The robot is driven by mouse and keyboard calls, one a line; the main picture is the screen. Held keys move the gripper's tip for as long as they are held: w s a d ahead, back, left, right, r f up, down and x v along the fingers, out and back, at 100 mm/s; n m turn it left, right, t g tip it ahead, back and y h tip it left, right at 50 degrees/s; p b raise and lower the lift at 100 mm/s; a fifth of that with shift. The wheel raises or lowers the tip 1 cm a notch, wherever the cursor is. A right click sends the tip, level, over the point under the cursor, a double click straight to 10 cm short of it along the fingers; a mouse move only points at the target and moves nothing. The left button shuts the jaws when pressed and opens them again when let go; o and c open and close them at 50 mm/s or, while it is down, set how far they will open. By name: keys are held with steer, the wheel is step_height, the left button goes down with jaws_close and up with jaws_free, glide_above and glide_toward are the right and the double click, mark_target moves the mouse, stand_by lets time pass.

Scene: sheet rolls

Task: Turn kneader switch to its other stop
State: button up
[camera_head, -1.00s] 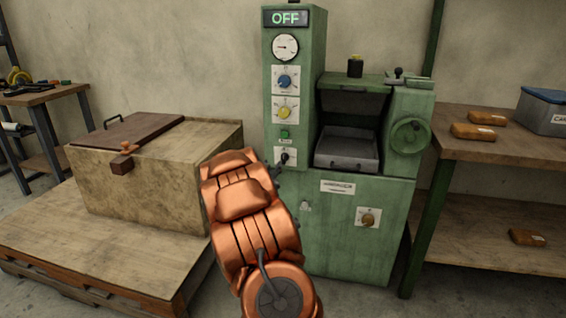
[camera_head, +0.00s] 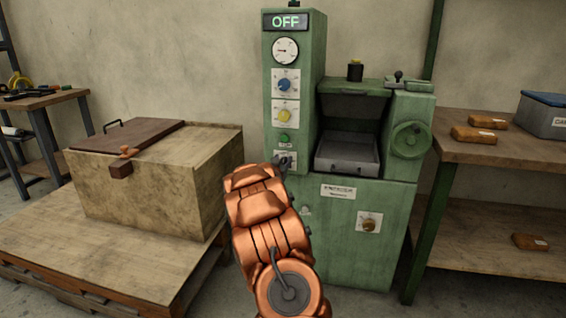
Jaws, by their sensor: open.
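The green machine (camera_head: 345,235) stands ahead, and its lit display (camera_head: 286,21) reads OFF. Its left column carries a blue knob (camera_head: 285,85), a yellow knob (camera_head: 284,115), a green button (camera_head: 284,139) and, lowest, a small switch plate (camera_head: 291,155). A brass-coloured knob (camera_head: 369,225) sits on the lower front. The labels are too small to read, so I cannot tell which one names the kneader. My gripper (camera_head: 283,164) is open at the lowest switch plate and largely covers its lever. I cannot tell whether the fingers touch the lever.
A wooden chest (camera_head: 150,190) with a dark lid stands on a pallet (camera_head: 90,250) at left. The machine has an open tray (camera_head: 347,155) and a handwheel (camera_head: 409,140). A bench (camera_head: 490,149) at right holds wrapped brown blocks and a blue-lidded box (camera_head: 545,115).

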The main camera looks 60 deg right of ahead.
steer(key=shift+d, duration=0.3)
steer(key=shift+c, duration=0.4)
jaws_close()
